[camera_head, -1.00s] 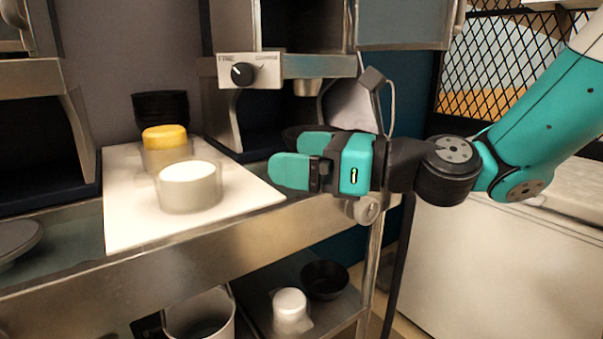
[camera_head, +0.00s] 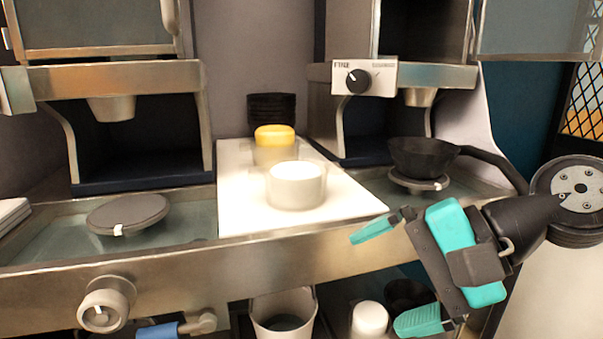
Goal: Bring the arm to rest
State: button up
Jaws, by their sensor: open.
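My gripper (camera_head: 395,280) is at the lower right, in front of the counter's front edge. Its two teal fingers are spread wide apart, one upper and one lower, with nothing between them. The arm comes in from the right edge, where a dark round joint (camera_head: 575,195) of mine shows. The rest of the arm is out of view.
A white board (camera_head: 245,205) holds a clear container with a white top (camera_head: 297,186) and a yellow-topped one (camera_head: 274,142). Black bowls (camera_head: 272,108) are stacked behind. A bin (camera_head: 283,312) stands below.

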jog(key=s+d+f+n+g+h, duration=0.35)
jog(key=s+n+h, duration=0.3)
jog(key=n, duration=0.65)
notch_tip(320, 180, up, 12)
jog(key=d+n+p, duration=0.1)
jog(key=p, duration=1.2)
jog(key=shift+s+d, duration=0.25)
jog(key=shift+s, duration=0.15)
jog(key=shift+t, duration=0.25)
